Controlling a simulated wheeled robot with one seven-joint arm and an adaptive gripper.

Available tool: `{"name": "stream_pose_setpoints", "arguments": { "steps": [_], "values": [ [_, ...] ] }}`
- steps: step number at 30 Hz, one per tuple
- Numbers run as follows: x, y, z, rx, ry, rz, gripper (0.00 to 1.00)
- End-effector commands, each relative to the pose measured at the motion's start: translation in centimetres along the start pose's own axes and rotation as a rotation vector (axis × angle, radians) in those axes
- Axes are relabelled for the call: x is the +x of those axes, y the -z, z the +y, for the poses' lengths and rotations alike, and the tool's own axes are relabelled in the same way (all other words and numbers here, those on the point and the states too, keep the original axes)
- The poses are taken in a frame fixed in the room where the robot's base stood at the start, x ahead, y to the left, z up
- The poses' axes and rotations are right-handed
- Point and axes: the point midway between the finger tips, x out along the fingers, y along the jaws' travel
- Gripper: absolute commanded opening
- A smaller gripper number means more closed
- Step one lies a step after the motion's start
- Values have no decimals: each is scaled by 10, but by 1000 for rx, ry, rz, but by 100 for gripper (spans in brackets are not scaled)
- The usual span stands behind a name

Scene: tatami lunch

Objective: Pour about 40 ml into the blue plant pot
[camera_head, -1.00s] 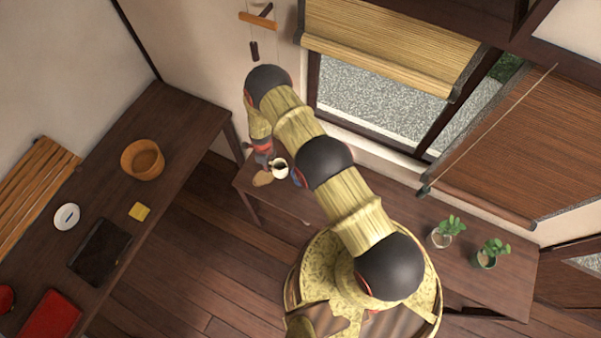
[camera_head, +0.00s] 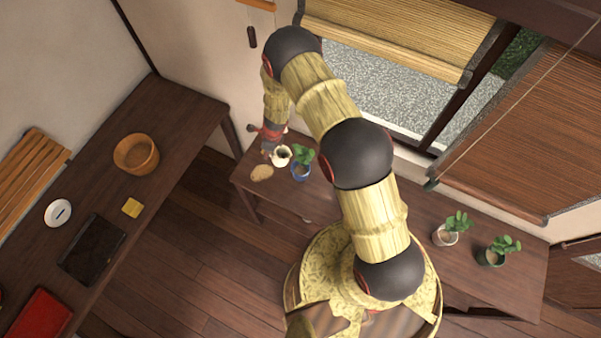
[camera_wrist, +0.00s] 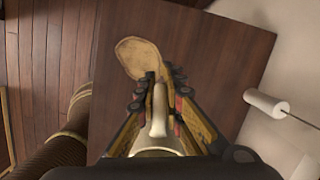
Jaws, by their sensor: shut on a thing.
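A white jug (camera_head: 281,156) with dark contents is near the left end of the window-side table. My gripper (camera_head: 268,150) is shut on its pale handle, which shows between the fingers in the wrist view (camera_wrist: 159,105). The jug looks upright; I cannot tell its exact height above the table. The blue plant pot (camera_head: 301,174), with a leafy green plant, stands just right of the jug, apart from my gripper. The pot is not seen in the wrist view.
A tan flat piece (camera_head: 262,173) lies beside the jug; it also shows in the wrist view (camera_wrist: 135,55). A white pot (camera_head: 445,238) and a green pot (camera_head: 490,258) stand at the table's right. The table (camera_head: 375,212) is clear between. A window is behind.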

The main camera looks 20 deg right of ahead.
Motion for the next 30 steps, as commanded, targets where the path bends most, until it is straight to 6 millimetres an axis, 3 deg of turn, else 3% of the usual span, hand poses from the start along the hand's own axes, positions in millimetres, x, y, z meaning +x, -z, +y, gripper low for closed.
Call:
{"name": "stream_pose_setpoints", "arguments": {
  "steps": [1,2,14,19,23,30],
  "values": [
    [14,7,2,2,2,-17,0],
    [13,8,3,2,3,-28,0],
    [-37,16,4,-1,31,-271,0],
    [-35,37,6,-1,50,-456,0],
    [-64,29,5,-9,53,-524,0],
    [-72,29,7,-11,54,-570,0]
  ]
}}
